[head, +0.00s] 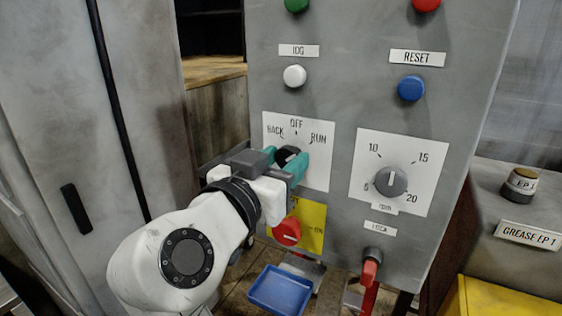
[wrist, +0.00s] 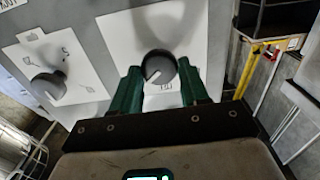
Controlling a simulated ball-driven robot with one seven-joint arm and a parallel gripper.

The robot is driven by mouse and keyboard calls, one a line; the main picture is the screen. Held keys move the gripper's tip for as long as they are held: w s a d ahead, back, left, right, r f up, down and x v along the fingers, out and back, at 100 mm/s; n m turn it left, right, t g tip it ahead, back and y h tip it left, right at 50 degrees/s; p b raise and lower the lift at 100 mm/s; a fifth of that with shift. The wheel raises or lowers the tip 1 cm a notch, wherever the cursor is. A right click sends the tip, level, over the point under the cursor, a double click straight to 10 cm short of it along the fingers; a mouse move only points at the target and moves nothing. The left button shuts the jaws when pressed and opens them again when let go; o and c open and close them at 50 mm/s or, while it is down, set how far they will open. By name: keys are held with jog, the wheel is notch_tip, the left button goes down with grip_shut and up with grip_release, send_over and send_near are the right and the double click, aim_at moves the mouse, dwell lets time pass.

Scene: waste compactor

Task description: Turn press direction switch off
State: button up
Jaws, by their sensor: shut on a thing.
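The press direction switch has a dark round knob (head: 287,154) on a white plate (head: 322,171) marked BACK, OFF and RUN. Its white pointer mark is tilted to the upper right in the head view, on the RUN side of OFF. My gripper (head: 285,166) is at the knob, with one teal finger on each side, shut on it. The wrist view, which looks upside down, shows the knob (wrist: 158,67) between the fingers, with its white mark toward the lower left. The fingers hide parts of the knob and plate in the head view.
A dial (head: 390,181) numbered up to 20 is right of the switch. A red knob (head: 287,231) on a yellow plate is just below my gripper. White (head: 294,75) and blue (head: 411,88) buttons are above. A red-handled lock (head: 369,270) and blue tray (head: 281,290) are lower.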

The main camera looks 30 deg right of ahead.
jog(key=shift+c, duration=0.5)
jog(key=shift+n, duration=0.4)
jog(key=n+p, duration=0.2)
jog(key=n, duration=0.1)
jog(key=shift+w+r+n+p, duration=0.1)
jog(key=shift+r+n+p, duration=0.05)
jog(key=shift+n+p, duration=0.25)
jog(key=n+p, duration=0.2)
jog(key=n, duration=0.1)
jog(key=shift+a+n, duration=0.1)
jog(key=shift+n, duration=0.3)
jog(key=shift+n+p, duration=0.7)
jog(key=shift+p, duration=0.05)
jog(key=shift+f, duration=0.2)
jog(key=o, duration=1)
jog(key=shift+a, duration=0.1)
